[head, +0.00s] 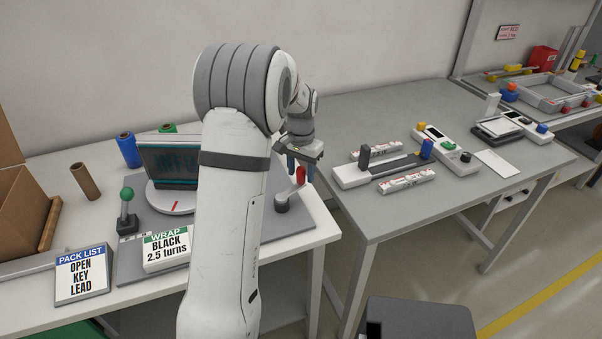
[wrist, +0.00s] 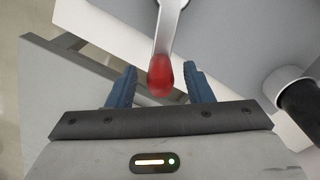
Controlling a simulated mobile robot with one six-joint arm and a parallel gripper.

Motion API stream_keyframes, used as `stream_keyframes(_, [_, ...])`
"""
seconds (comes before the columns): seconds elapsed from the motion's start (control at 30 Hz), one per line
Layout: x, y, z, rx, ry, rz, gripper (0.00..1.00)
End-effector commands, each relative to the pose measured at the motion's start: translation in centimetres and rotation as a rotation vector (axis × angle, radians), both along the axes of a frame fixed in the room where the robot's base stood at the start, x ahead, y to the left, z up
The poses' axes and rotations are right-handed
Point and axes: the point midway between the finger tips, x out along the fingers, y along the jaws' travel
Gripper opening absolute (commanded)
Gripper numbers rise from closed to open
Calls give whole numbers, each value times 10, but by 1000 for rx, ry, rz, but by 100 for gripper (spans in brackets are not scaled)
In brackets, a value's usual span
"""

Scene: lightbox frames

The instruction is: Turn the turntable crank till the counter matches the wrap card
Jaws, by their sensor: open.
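The turntable crank has a grey arm on a round hub (head: 282,203) and a red knob (head: 301,175). My gripper (head: 300,172) is at the knob. In the wrist view my gripper (wrist: 155,88) is open, with one blue finger on each side of the red knob (wrist: 160,76) and gaps visible beside it. The wrap card (head: 166,250) reads "BLACK 2.5 turns". My arm hides part of the turntable unit; no counter reading can be made out.
A pack list card (head: 82,273) reads "OPEN KEY LEAD". A green-knobbed lever (head: 127,205), a brown roll (head: 85,181), a blue roll (head: 128,150) and a cardboard box (head: 20,215) stand at left. A second table (head: 440,200) with devices is at right, past a narrow gap.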

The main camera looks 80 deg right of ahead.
Motion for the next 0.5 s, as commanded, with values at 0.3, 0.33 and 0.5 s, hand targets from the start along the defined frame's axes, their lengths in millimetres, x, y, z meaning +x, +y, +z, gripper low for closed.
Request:
stream_keyframes(0.3, [0, 0, -14, 0, 0, -1, 46])
stream_keyframes(0.33, [0, 0, -14, 0, 0, -1, 46])
stream_keyframes(0.5, [0, 0, -14, 0, 0, -1, 40])
